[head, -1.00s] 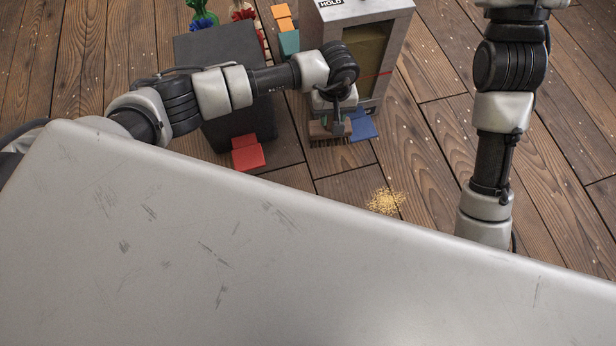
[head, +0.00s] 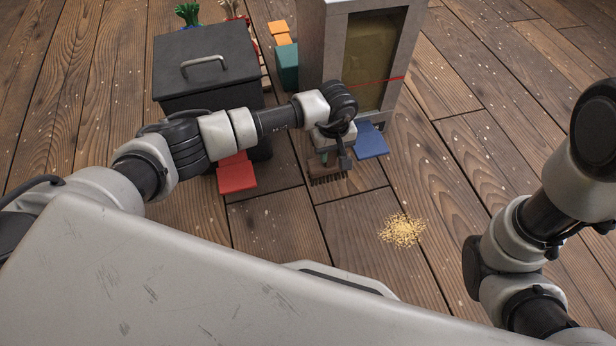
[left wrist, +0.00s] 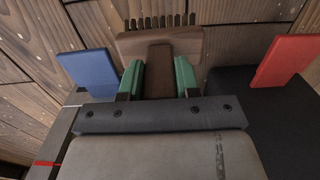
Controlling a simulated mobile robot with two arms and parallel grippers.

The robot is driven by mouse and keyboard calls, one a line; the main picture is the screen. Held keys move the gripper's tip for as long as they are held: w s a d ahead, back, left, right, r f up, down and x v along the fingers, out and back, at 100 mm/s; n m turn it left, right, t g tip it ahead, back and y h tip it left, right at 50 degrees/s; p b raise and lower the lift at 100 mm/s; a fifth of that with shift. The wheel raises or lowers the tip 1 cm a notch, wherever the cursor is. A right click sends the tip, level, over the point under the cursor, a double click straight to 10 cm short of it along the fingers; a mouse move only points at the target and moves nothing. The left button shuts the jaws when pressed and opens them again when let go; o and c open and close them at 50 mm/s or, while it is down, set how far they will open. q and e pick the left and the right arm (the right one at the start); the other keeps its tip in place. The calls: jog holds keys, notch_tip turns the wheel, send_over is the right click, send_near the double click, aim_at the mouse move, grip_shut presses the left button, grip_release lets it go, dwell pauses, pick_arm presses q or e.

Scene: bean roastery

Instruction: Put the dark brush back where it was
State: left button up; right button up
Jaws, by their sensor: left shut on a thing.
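The dark brown brush (head: 326,174) is in my left gripper (head: 332,158), its bristles low over the floor between a red flap (head: 237,174) and a blue flap (head: 370,140). In the left wrist view, green-padded fingers (left wrist: 160,77) are shut on the handle of the brush (left wrist: 160,45), with the dark bristles pointing away. I cannot tell whether the bristles touch the floor. My right arm shows at the right of the head view, but its gripper is not seen.
A black lidded bin (head: 207,80) stands behind the red flap. A grey cabinet (head: 312,45) with a window stands behind the blue flap. A pile of yellowish grains (head: 403,230) lies on the floor, with orange and teal blocks (head: 286,62) behind. Floor at right is open.

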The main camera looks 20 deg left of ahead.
aim_at(308, 166)
pick_arm(q)
jog(key=a+f+b, duration=0.1)
jog(key=f+b, duration=0.1)
jog(key=s+a+f+b, duration=0.1)
jog(key=a+f+b, duration=0.1)
jog(key=f, duration=0.1)
jog(key=s+a+f+b, duration=0.1)
jog(key=a+f+b, duration=0.1)
jog(key=shift+s+f, duration=0.15)
jog(key=shift+f, duration=0.2)
jog(key=shift+r, duration=0.2)
jog(key=shift+f, duration=0.15)
jog(key=o, duration=0.8)
jog(key=shift+o, duration=0.2)
notch_tip(308, 166, up, 12)
jog(key=p, duration=0.9)
